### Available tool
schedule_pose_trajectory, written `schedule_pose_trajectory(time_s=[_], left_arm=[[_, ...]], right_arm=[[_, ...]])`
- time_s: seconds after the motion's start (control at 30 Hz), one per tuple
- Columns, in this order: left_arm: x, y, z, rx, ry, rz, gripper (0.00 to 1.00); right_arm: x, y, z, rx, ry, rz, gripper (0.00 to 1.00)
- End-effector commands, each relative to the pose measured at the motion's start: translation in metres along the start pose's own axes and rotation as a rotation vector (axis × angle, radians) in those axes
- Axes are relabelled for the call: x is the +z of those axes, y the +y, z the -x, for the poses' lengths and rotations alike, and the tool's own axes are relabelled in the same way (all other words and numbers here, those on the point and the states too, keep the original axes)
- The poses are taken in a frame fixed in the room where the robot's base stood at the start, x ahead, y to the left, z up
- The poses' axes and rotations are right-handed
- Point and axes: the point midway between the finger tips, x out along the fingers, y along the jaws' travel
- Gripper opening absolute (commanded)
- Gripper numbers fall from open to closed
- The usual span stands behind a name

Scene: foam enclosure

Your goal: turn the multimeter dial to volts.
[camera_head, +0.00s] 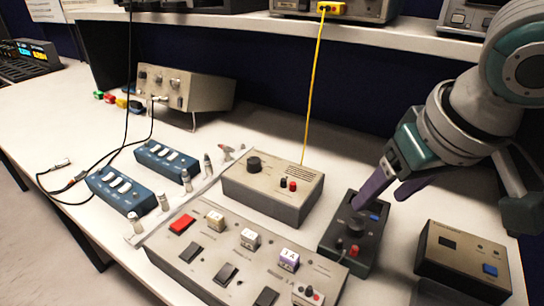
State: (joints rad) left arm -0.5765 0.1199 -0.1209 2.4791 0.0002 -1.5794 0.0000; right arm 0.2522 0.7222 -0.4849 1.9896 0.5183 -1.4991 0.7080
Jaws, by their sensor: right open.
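A dark box that looks like the multimeter (334,241) lies on the white bench right of centre. It has a black round dial (357,227), a small blue patch near its top, and a red and a black socket near its front. My right gripper (380,201) comes in from the upper right with purple fingers spread apart. Its left fingertip is just above the dial's far side; I cannot tell whether it touches. The dial markings are too small to read. My left gripper is not in view.
A grey box with a black knob (270,200) stands left of the multimeter. A button panel (213,269) lies in front, and a brown box (465,255) stands to the right. Blue switch boxes (118,190) lie at left. A yellow cable (312,95) hangs from the shelf.

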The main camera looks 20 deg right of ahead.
Motion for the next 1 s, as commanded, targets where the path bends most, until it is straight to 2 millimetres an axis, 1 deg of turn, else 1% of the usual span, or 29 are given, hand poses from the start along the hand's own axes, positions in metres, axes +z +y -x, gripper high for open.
schedule_pose_trajectory(time_s=[0.13,0.4,0.5,0.67,0.93,0.97,1.0], left_arm=[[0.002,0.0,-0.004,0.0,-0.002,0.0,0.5],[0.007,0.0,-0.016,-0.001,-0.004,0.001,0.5],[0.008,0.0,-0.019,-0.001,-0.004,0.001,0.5],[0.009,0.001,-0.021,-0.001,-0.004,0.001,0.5],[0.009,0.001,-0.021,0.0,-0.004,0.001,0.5],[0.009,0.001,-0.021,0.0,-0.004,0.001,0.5],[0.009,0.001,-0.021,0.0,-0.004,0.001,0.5]], right_arm=[[0.001,0.0,-0.019,0.001,-0.003,-0.003,0.66],[0.001,0.0,-0.071,0.001,-0.002,-0.001,0.66],[0.001,0.0,-0.084,0.001,-0.001,0.0,0.66],[0.001,0.0,-0.095,0.001,0.0,0.002,0.66],[0.0,0.0,-0.095,0.001,0.0,0.002,0.66],[0.0,0.0,-0.095,0.001,0.0,0.002,0.64],[0.0,0.0,-0.095,0.001,0.0,0.002,0.6]])
